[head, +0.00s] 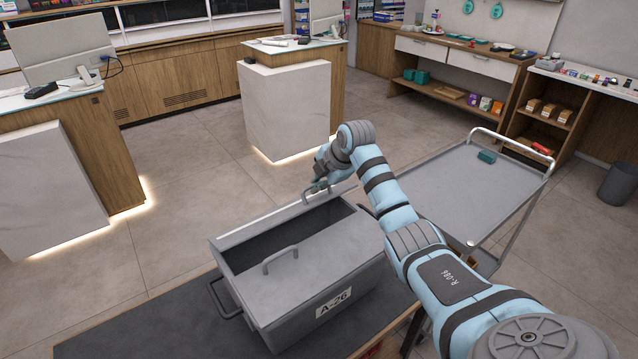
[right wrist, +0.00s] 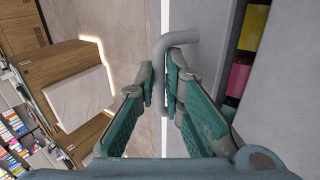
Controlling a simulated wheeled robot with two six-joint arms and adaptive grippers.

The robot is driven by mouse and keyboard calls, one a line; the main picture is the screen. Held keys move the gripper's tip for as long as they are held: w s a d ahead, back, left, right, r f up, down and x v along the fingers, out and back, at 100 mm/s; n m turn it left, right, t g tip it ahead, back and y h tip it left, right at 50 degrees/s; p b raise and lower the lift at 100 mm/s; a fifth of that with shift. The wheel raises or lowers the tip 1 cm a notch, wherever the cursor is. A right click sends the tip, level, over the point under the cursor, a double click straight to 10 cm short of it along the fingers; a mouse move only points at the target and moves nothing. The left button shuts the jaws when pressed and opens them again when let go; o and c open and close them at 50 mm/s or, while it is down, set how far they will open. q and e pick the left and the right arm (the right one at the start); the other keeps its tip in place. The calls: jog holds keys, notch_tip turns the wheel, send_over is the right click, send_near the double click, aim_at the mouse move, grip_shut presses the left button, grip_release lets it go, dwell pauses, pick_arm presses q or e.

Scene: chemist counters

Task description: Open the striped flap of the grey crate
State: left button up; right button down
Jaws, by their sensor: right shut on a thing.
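The grey crate (head: 300,318), labelled A-26, stands on a dark surface in the head view. Its striped flap (head: 254,229), with a pale stripe, lies along the far side and is partly raised. A dark gap shows between it and the near plain flap (head: 318,262), which lies flat with its own handle (head: 281,258). My right gripper (head: 319,188) is shut on the striped flap's handle (head: 305,196). In the right wrist view the fingers (right wrist: 164,80) sit on either side of this grey handle (right wrist: 178,39). My left gripper is not in view.
Yellow (right wrist: 252,27) and pink (right wrist: 238,79) things show inside the crate. A grey trolley (head: 455,200) with a small green box (head: 487,156) stands to the right, under my arm. Beyond the crate is clear floor, then white counters (head: 287,108).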

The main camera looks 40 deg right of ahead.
jog(key=shift+w+r+p, duration=0.3)
jog(key=shift+w+r, duration=0.4)
jog(key=shift+w, duration=0.35)
jog(key=shift+w+r, duration=0.25)
jog(key=shift+w, duration=0.3)
jog(key=shift+w+r, duration=0.2)
jog(key=shift+w, duration=0.3)
jog(key=shift+w+r+b, duration=0.15)
jog(key=shift+w+b, duration=0.6)
jog(key=shift+w, duration=0.45)
